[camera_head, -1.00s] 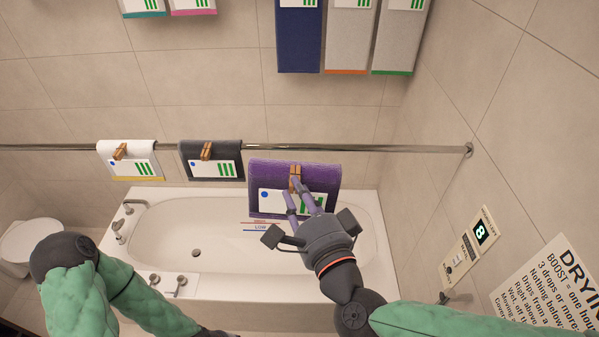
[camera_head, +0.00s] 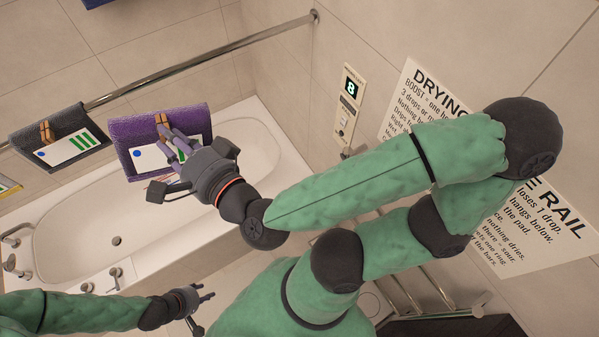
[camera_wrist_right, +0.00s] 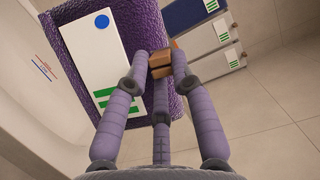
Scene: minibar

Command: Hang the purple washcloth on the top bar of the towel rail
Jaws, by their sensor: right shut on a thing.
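The purple washcloth (camera_head: 188,118) has a white label and a wooden clip (camera_wrist_right: 160,64). It hangs in front of the long wall rod, apart from it in the head view. My right gripper (camera_head: 166,132) is shut on the clip; the wrist view shows its fingers around it, with the purple cloth (camera_wrist_right: 150,25) beside them. My left gripper (camera_head: 208,299) is at the lower left, empty, with its fingers spread. A metal rail with several bars (camera_head: 440,290) shows at the lower right, partly hidden behind my right arm.
A dark washcloth (camera_head: 40,127) hangs on the wall rod (camera_head: 270,32). The bathtub (camera_head: 262,125) lies below. A control panel (camera_head: 345,105) and a drying sign (camera_head: 410,85) are on the right wall. A dark pad (camera_head: 460,328) lies under the barred rail.

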